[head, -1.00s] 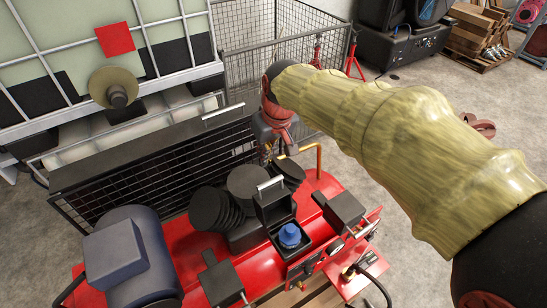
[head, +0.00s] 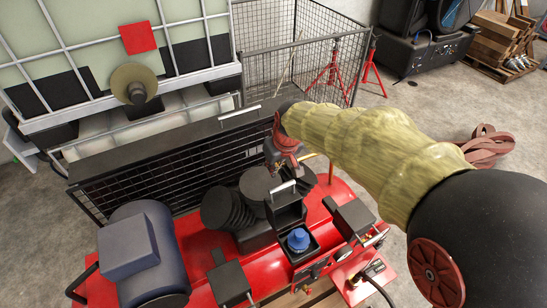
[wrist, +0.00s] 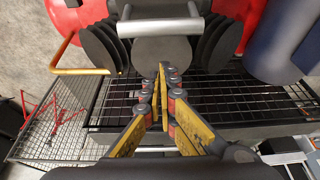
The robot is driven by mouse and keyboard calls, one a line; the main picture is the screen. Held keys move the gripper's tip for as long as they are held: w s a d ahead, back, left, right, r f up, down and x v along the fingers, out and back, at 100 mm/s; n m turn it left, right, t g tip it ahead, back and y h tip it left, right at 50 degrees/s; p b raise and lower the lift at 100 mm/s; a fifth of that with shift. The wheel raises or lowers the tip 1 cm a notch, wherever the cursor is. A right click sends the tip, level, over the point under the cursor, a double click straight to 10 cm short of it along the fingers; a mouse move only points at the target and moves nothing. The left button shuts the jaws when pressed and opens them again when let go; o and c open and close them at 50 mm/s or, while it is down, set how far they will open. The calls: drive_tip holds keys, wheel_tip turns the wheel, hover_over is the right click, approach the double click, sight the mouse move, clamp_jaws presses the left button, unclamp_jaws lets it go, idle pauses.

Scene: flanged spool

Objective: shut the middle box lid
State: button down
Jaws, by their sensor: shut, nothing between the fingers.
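The middle box (head: 299,256) sits on the red machine. Its dark lid (head: 287,211) stands open, raised at the back, with a pale bar handle (head: 283,187) along its top edge. A blue knob-like part (head: 298,238) shows inside the box. My gripper (head: 281,160) is behind the raised lid, and its tips are hard to make out there. I cannot tell whether the tips touch the lid.
Two other boxes, left (head: 229,283) and right (head: 353,217), have their lids down. Black finned cylinders (head: 226,210) stand left of the lid. A black mesh barrier (head: 165,170) runs behind the machine. A blue-grey motor (head: 140,255) is at left.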

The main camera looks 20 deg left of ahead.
drive_tip(key=shift+s+d+r, duration=0.1)
drive_tip(key=shift+s+d, duration=0.85)
drive_tip(key=shift+d, duration=0.2)
drive_tip(key=shift+r, duration=0.1)
